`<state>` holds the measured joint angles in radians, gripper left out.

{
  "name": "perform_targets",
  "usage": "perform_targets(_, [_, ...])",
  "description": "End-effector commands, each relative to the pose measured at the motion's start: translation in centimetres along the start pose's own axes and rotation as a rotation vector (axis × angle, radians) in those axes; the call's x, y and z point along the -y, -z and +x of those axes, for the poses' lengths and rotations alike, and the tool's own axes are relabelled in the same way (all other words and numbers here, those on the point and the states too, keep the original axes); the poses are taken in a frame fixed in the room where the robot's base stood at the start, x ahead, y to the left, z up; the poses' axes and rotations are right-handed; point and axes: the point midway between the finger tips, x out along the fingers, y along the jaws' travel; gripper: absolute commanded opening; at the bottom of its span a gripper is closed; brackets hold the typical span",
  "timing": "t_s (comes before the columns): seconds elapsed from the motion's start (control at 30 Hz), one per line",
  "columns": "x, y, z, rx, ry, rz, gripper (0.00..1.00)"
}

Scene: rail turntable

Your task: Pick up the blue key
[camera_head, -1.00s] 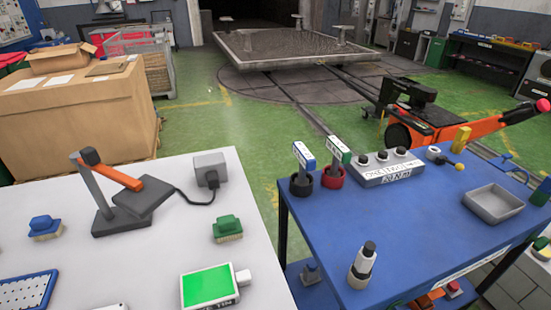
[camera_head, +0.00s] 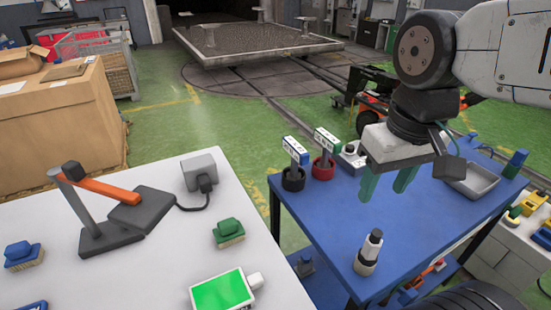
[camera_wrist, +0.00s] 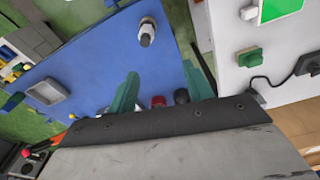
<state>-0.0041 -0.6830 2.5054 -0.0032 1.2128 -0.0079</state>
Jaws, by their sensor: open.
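The blue key (camera_head: 295,150) has a blue and white tag and stands upright in a black round holder (camera_head: 293,180) at the left far edge of the blue table (camera_head: 330,225). A similar green key (camera_head: 326,142) stands just right of it in a red holder (camera_head: 323,168). My gripper (camera_head: 385,190), with green fingers, is open and empty above the table, to the right of both keys. In the wrist view, my gripper (camera_wrist: 162,75) shows its fingers spread. The black holder (camera_wrist: 181,96) and the red holder (camera_wrist: 158,101) show between them; the keys are hidden there.
A black and silver cylinder (camera_head: 369,252) stands near the table's front. A grey tray (camera_head: 470,182) is at the right. A grey-white table (camera_head: 150,270) at the left holds a lever device (camera_head: 105,205), brushes and a green-screened device (camera_head: 222,291). The blue table's middle is mostly clear.

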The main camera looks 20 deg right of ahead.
Motion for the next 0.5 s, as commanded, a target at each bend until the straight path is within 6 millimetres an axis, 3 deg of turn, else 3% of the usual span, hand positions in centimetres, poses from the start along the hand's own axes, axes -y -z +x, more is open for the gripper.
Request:
perform_targets(0.27, [0.8,10.8,-0.1,0.044,0.004,-0.067,0.51])
perform_targets(0.5, [1.7,20.8,3.1,0.076,0.009,-0.124,0.51])
